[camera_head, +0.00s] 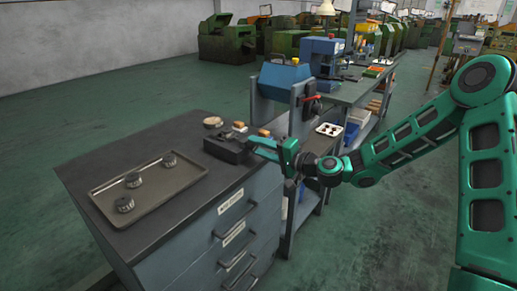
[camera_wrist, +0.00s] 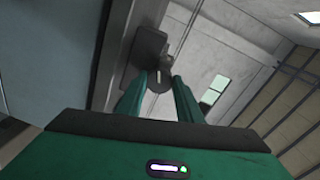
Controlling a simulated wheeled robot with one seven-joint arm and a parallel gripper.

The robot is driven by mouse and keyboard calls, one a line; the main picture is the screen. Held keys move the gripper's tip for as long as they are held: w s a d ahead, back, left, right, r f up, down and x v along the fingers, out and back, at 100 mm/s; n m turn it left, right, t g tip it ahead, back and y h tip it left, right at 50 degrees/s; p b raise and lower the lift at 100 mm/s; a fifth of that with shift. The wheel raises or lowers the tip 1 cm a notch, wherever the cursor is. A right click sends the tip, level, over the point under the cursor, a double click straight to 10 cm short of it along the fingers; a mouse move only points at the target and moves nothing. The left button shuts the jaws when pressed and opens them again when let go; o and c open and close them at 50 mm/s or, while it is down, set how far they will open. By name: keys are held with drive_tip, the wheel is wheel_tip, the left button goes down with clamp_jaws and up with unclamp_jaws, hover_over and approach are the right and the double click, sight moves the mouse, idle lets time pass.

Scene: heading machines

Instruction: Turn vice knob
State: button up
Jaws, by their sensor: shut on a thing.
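The vice (camera_head: 226,149) is a dark block on the top of the grey cabinet, near its right edge. My gripper (camera_head: 254,143) comes in from the right, and its green fingers reach the vice's right end. In the wrist view the dark body of the vice (camera_wrist: 148,46) stands beyond the fingertips. The vice knob (camera_wrist: 157,77) shows as a small dark piece between the two fingertips (camera_wrist: 160,82), and the gripper is shut on it. In the head view the knob is hidden by the fingers.
A metal tray (camera_head: 108,188) with three dark round parts lies on the cabinet top (camera_head: 185,220) at left. Small wooden-coloured pieces (camera_head: 239,126) lie behind the vice. A blue machine (camera_head: 285,77) and a long workbench (camera_head: 350,92) stand behind.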

drive_tip(key=shift+w+d+f+m, duration=0.1)
drive_tip(key=shift+w+d+m, duration=0.1)
drive_tip(key=shift+m, duration=0.55)
drive_tip(key=shift+w+d+f+m, duration=0.1)
drive_tip(key=shift+d+m, duration=0.05)
drive_tip(key=shift+m, duration=0.6)
drive_tip(key=o, duration=1)
drive_tip(key=shift+o, duration=0.2)
drive_tip(key=shift+s+a, duration=0.15)
drive_tip(key=v, duration=1)
drive_tip(key=shift+s+d, duration=0.15)
drive_tip(key=shift+d, duration=0.2)
drive_tip(key=shift+r, duration=0.15)
